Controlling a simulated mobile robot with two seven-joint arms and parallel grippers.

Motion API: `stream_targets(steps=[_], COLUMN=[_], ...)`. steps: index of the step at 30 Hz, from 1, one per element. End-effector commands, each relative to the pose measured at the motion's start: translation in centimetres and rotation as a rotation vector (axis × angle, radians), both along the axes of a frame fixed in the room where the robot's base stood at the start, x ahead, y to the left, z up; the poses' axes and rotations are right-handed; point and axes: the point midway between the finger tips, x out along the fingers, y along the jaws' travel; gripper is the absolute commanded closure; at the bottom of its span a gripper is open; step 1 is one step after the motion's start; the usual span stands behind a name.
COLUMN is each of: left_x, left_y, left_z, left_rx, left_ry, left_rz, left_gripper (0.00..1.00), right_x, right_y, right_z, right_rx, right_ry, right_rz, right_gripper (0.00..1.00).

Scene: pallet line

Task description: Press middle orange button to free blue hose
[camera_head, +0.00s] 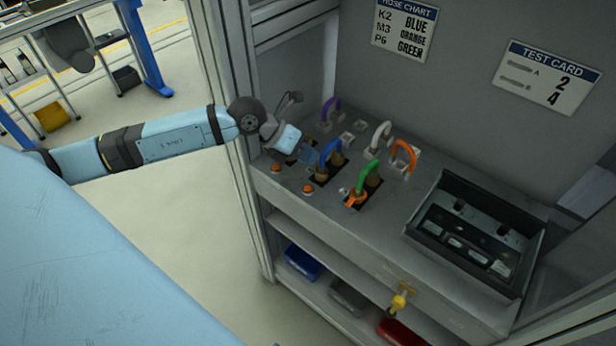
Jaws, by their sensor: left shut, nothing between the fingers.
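The blue hose (328,158) is a short arched loop on the grey bench top, with its front end in a dark socket. The middle orange button (307,189) is a small round knob in front of that socket. Another orange button (275,168) sits to its left, and an orange part (356,200) sits to its right at the foot of the green hose (367,176). My left gripper (309,154) is shut and empty, just left of the blue hose and above and behind the middle button. Whether it touches the hose I cannot tell. My right gripper is not in view.
A purple hose (330,106), a white hose (381,135) and an orange hose (405,150) stand behind. A black tray (424,228) lies to the right. A metal post (222,90) rises beside my left arm. A hose chart (404,30) and test card (548,78) hang behind.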

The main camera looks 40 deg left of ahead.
Motion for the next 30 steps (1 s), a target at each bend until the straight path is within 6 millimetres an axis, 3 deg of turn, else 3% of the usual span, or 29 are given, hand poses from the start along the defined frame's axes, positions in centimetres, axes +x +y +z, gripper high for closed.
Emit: stream_targets(steps=[9, 13, 30], left_x=[0.0, 0.0, 0.0], left_y=[0.0, 0.0, 0.0], left_z=[-5.0, -6.4, -7.0], left_rx=[0.000, 0.000, 0.000], left_ry=[-0.001, 0.000, 0.000], left_rz=[-0.001, 0.000, 0.000], left_gripper=[1.00, 1.00, 1.00], right_x=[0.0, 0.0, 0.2], right_y=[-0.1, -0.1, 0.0], right_z=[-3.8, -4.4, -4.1], right_rx=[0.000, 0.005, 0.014], right_ry=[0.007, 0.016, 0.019], right_rz=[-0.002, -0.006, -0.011], right_gripper=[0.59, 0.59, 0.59])
